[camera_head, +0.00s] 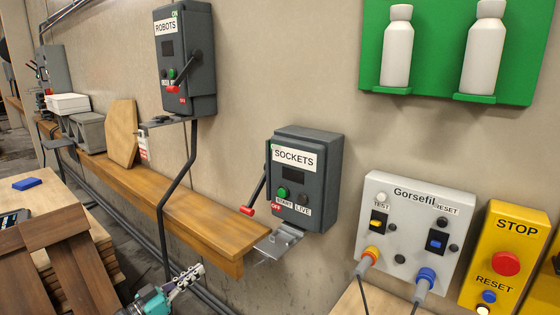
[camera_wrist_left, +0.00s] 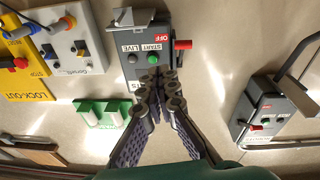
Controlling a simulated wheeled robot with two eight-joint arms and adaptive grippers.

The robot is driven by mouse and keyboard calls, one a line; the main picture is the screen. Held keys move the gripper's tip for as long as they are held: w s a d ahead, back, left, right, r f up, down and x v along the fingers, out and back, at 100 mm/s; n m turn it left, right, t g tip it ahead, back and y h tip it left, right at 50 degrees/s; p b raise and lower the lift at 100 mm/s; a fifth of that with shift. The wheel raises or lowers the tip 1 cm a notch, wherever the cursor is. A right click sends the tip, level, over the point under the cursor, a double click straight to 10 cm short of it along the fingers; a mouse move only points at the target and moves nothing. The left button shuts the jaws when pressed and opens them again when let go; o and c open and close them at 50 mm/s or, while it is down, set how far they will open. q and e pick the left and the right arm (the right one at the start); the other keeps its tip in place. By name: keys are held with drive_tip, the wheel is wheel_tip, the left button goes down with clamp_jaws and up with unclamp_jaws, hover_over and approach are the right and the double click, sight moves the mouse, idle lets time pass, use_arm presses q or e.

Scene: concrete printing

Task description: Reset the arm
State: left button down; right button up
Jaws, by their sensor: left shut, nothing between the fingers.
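My left gripper (camera_head: 190,277) shows at the bottom of the head view, below the wooden shelf. Its fingers are together and empty. In the left wrist view, the closed fingertips (camera_wrist_left: 160,86) overlap the near part of the grey SOCKETS switch box (camera_wrist_left: 155,48), which appears upside down there. In the head view the SOCKETS box (camera_head: 305,180) is on the wall, up and right of the gripper, apart from it. Its red-tipped lever (camera_head: 247,211) points down, by the OFF label. My right gripper is not in view.
A grey ROBOTS box (camera_head: 185,60) hangs higher up. A white Gorsefil panel (camera_head: 416,225) and yellow STOP box (camera_head: 508,245) are at right. A green rack (camera_head: 440,97) holds two white bottles. A wooden shelf (camera_head: 175,210) runs along the wall; a wooden pallet (camera_head: 65,255) stands at left.

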use_arm(q)
drive_tip(key=s+d+f+n+g+y, duration=0.35)
drive_tip(key=s+d+g+y, duration=0.2)
drive_tip(key=s+d, duration=0.5)
drive_tip(key=s+a+f+n+g+y, duration=0.1)
drive_tip(key=s+a+f+y, duration=0.1)
drive_tip(key=s, duration=0.5)
drive_tip(key=s+a+f+n+g+y, duration=0.1)
drive_tip(key=s+a+f+n+y, duration=0.1)
drive_tip(key=s+y, duration=0.3)
drive_tip(key=s+f, duration=0.1)
drive_tip(key=s, duration=0.2)
drive_tip(key=shift+s+a+f, duration=0.2)
drive_tip(key=shift+s+a, duration=0.1)
drive_tip(key=shift+a, duration=0.1)
